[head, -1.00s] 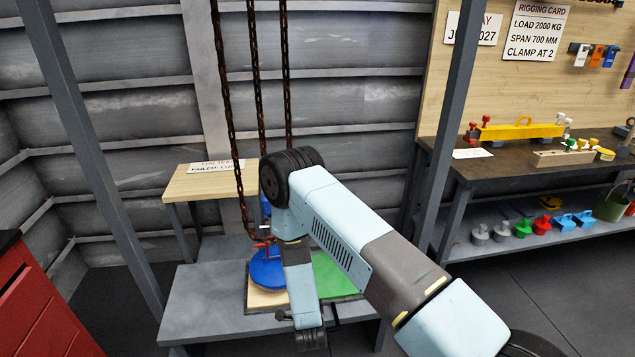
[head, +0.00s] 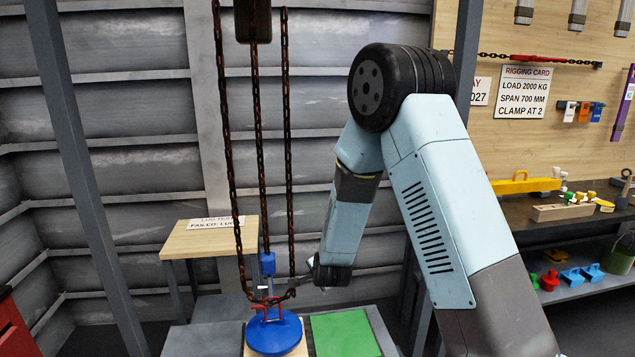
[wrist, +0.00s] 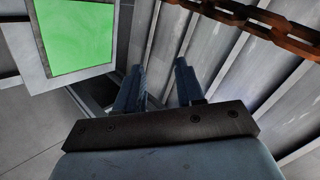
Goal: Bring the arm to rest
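My gripper (wrist: 160,80) is open in the wrist view, its two fingers apart with nothing between them. In the head view my arm is raised and bent, and the gripper end (head: 305,279) points left, close to the hanging chains. Whether it touches a chain cannot be told. A round blue load (head: 274,334) with a red shackle (head: 268,304) on top sits on a light wooden board below the chains. A blue fitting (head: 267,263) hangs on the middle chain above it.
Rusty chains (head: 222,110) hang left of my arm, and a chain (wrist: 260,18) crosses the wrist view. A green pad (head: 345,334) lies right of the load. A small wooden table (head: 210,240) stands behind. A workbench (head: 590,228) with rigging parts is right.

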